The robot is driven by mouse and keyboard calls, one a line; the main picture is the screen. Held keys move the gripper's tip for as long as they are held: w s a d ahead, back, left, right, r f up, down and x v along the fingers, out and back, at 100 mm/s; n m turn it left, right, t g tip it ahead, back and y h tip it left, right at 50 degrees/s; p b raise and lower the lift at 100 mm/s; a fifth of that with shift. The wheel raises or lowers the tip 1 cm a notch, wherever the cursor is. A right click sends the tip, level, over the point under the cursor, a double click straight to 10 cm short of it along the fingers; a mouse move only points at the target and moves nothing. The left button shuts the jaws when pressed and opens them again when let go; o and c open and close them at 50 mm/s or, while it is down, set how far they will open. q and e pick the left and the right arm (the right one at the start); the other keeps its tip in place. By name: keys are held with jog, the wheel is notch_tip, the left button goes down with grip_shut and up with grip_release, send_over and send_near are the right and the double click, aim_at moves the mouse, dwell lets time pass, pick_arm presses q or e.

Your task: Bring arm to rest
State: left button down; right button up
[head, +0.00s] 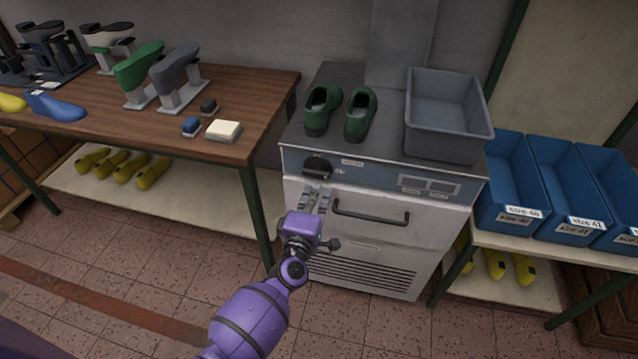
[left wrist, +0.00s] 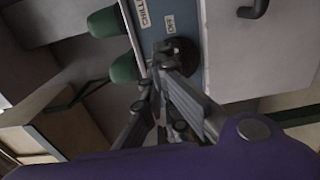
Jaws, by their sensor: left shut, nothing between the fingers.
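My left gripper (head: 316,198) is on the purple arm that reaches up from the bottom of the head view. It is shut and empty, in front of the metal machine (head: 300,215), just below the dark knob (head: 317,166) on its front panel. In the left wrist view the shut fingers (left wrist: 157,75) point at the knob (left wrist: 183,54); I cannot tell whether they touch it. My right gripper is not in either view.
Two green shoes (head: 361,114) and a grey bin (head: 447,143) stand on the machine. A door handle (head: 371,218) sticks out right of my gripper. A wooden table (head: 240,88) with shoe lasts stands left; blue size boxes (head: 515,190) stand right. The floor in front is clear.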

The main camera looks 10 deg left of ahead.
pick_arm(q)
jog(key=s+d+r+m+g+h, duration=0.1)
jog(key=s+d+m+h, duration=0.1)
jog(key=d+m+h, duration=0.45)
jog(key=s+a+f+m+g+y, duration=0.2)
jog(key=s+f+m, duration=0.2)
jog(key=s+m, duration=0.35)
jog(key=s+a+f+m+g+y, duration=0.1)
jog(key=s+a+f+g, duration=0.1)
jog(key=s, duration=0.8)
jog(key=s+a+f+m+g+y+p, duration=0.1)
jog(key=s+a+f, duration=0.4)
jog(key=s, duration=0.6)
jog(key=s+a+f+m+g+y, duration=0.2)
jog(key=s+a+f+g, duration=0.1)
jog(key=s, duration=0.8)
jog(key=shift+a+f+y+p, duration=0.35)
jog(key=shift+a+f+p, duration=0.05)
jog(key=shift+f, duration=0.5)
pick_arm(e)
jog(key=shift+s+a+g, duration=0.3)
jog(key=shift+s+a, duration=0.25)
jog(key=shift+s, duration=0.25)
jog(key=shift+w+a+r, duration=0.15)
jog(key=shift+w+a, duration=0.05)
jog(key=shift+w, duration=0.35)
